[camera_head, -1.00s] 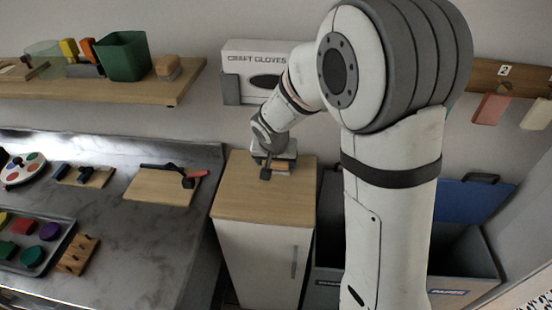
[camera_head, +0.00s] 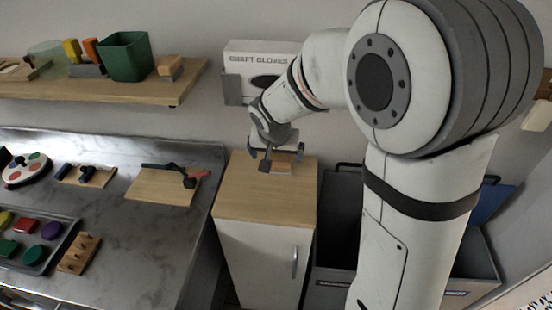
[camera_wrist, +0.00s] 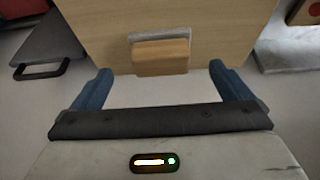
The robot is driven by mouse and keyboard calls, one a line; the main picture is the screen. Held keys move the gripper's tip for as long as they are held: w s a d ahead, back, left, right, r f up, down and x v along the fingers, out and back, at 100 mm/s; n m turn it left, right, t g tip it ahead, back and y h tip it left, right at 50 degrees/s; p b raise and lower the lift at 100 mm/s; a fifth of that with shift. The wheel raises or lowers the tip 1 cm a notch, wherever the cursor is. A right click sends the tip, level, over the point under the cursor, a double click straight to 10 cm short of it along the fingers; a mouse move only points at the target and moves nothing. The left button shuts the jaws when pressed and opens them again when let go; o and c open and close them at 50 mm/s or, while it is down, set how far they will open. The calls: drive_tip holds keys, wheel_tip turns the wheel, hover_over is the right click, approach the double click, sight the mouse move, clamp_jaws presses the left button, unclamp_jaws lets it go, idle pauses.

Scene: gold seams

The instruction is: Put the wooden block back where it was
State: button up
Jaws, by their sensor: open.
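A small wooden block (camera_wrist: 160,58) with a grey strip (camera_wrist: 158,36) along its far side rests on the top of the wooden-topped cabinet (camera_head: 250,203). In the head view the block (camera_head: 281,169) shows partly beneath my gripper (camera_head: 282,160). In the wrist view my gripper (camera_wrist: 160,72) is open, its two blue fingers well apart. The block lies ahead of the fingertips, midway between them, with clear gaps on both sides. A similar wooden block (camera_head: 169,68) sits at the right end of the wall shelf (camera_head: 150,92).
A craft gloves box (camera_head: 260,62) is on the wall behind the cabinet. A grey bin (camera_head: 336,225) stands to the right. The worktop (camera_head: 140,235) to the left holds a tool board (camera_head: 160,188) and a tray (camera_head: 60,258). The cabinet's front top is clear.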

drive_tip(key=s+d+r, duration=0.2)
drive_tip(key=s+d, duration=0.1)
drive_tip(key=s, duration=0.4)
drive_tip(key=s+d+r+n+g, duration=0.1)
drive_tip(key=s+d+r, duration=0.1)
drive_tip(key=s+d, duration=0.2)
drive_tip(key=s+d+r+n+g, duration=0.1)
drive_tip(key=s+d, duration=0.3)
drive_tip(key=s, duration=0.6)
drive_tip(key=shift+s+r+y, duration=0.3)
drive_tip(key=shift+r+y, duration=0.1)
drive_tip(key=shift+r, duration=0.45)
drive_tip(key=shift+r+p, duration=0.45)
drive_tip(key=shift+r, duration=0.1)
